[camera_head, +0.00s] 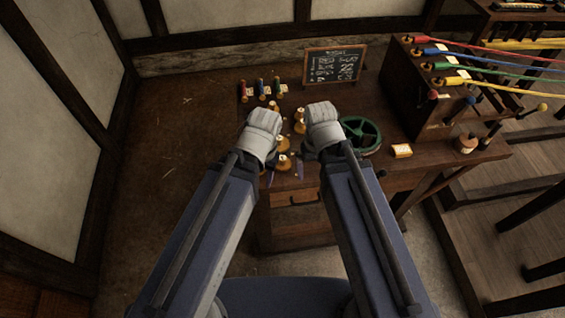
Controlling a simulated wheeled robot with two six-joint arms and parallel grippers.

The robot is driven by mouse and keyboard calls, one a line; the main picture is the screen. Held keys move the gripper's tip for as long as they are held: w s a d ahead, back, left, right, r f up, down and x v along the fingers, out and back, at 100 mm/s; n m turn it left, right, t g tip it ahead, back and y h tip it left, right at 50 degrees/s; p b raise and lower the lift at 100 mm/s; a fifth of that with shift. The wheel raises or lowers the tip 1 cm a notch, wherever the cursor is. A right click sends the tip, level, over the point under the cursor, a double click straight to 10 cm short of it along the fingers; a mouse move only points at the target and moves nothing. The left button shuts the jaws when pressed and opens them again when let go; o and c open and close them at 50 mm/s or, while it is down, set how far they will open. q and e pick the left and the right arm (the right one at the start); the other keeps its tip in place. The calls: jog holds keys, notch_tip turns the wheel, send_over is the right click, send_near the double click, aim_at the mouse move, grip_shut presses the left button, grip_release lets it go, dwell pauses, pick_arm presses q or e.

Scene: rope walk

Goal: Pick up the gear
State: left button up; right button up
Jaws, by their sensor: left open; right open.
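A green spoked wheel (361,134), the only gear-like thing I can make out, lies on the dark wooden workbench (375,179), right of my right gripper. My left gripper (264,129) is over the left part of the bench, beside several small brass-coloured, spool-like pieces.
A small chalkboard (333,65) stands behind. A wooden rack (421,98) with coloured ropes fills the bench's right side. An orange labelled block (401,151) lies near the front edge.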

jog(key=w+d+m, duration=0.2)
jog(key=w+d, duration=0.2)
jog(key=m, duration=0.6)
send_over(283, 157)
jog(key=shift+w+a+f+y+b, duration=0.15)
jog(key=shift+a+f+y+b, duration=0.15)
jog(key=shift+a+f, duration=0.05)
jog(key=f+b, duration=0.8)
jog(key=shift+d, duration=0.35)
jog(key=shift+r, duration=0.1)
jog(key=c, duration=1.2)
jog(key=shift+r, duration=0.1)
jog(key=shift+c, duration=0.2)
